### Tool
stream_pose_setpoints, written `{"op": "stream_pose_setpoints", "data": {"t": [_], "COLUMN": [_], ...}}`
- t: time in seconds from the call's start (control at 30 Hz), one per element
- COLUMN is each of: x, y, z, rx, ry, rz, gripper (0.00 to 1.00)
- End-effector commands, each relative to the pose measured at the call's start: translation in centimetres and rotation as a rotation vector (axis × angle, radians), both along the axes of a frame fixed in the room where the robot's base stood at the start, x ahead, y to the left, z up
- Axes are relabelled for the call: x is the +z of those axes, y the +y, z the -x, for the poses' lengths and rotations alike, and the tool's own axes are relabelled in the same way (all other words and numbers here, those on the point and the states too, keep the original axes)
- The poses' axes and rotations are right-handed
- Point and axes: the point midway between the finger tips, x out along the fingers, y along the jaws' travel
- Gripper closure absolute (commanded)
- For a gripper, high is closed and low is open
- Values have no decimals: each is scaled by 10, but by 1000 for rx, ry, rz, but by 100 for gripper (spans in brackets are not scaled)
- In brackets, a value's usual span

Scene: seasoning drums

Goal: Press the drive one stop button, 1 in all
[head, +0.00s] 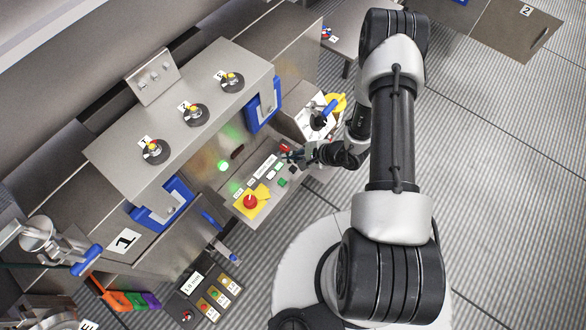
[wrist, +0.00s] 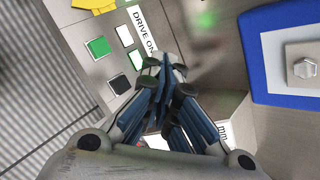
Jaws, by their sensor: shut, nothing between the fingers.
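The drive one control panel (head: 236,205) is a grey sloped box with a red mushroom button (head: 250,202) on a yellow plate. In the wrist view a label reading "DRIVE ON" (wrist: 143,30) is partly covered by my gripper (wrist: 165,75). I cannot tell which is the stop button. My gripper is shut and empty over the label's end; in the head view its tips (head: 291,156) are by a small red part (head: 286,148). Contact cannot be told.
A blue-framed hatch (wrist: 258,55) is right of my gripper in the wrist view. A cabinet top (head: 205,85) with several red-and-yellow knobs rises behind the panel. A blue-handled lever (head: 328,108) stands near my arm. The ribbed floor (head: 490,190) at right is clear.

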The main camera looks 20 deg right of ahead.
Motion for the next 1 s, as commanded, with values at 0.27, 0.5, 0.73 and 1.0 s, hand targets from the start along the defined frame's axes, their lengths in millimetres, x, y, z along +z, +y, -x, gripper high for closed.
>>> {"op": "stream_pose_setpoints", "data": {"t": [0.27, 0.5, 0.73, 1.0], "x": [-46, -61, -59, -59], "y": [0, 0, 0, 0], "z": [0, 0, 0, 0], "rx": [-1, 0, 0, 0], "ry": [-1, 0, 0, 0], "rz": [0, 0, 0, 0], "gripper": [100, 100, 100, 100]}}
